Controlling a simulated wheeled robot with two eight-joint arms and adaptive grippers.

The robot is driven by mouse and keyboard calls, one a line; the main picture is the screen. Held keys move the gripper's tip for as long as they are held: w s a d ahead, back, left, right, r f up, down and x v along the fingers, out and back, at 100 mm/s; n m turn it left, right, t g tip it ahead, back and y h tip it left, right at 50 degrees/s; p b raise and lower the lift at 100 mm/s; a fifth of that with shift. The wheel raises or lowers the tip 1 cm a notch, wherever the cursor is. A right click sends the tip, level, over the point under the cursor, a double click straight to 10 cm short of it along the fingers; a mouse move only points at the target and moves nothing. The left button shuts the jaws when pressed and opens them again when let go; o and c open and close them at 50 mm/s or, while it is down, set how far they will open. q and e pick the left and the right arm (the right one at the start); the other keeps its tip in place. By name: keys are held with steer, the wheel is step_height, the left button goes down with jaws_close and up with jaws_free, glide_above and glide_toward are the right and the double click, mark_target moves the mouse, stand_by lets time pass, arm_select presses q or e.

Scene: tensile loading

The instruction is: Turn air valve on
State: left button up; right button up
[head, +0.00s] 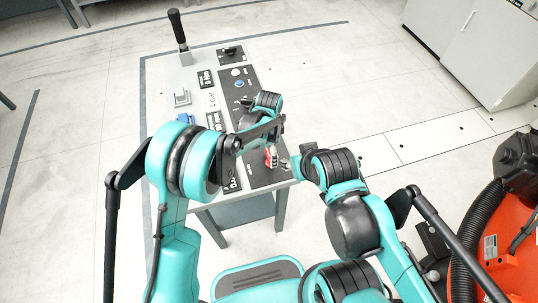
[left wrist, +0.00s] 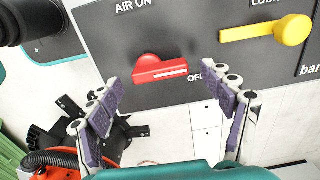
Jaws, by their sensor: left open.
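The air valve has a red handle (left wrist: 158,70) on a dark grey panel (left wrist: 190,45). In the left wrist view the handle lies level and points right, towards the word OFF; AIR ON is printed above it. The red handle also shows in the head view (head: 271,156), near the panel's front edge. My left gripper (left wrist: 167,91) is open, with its two purple-padded fingers spread wide on either side of the handle and just below it in the picture. Nothing is between the pads. My right arm is folded near the panel's right side; its fingers cannot be made out.
A yellow handle (left wrist: 270,32) sits right of the red one, near the label LOCK. The console (head: 200,80) carries knobs, displays and a black upright lever (head: 178,30). An orange machine (head: 510,225) stands at the right, and a white cabinet (head: 470,45) at the back right.

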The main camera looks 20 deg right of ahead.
arm_select(q)
steer(key=shift+f, duration=0.6)
steer(key=c, duration=1.2)
steer(key=shift+o, duration=0.2)
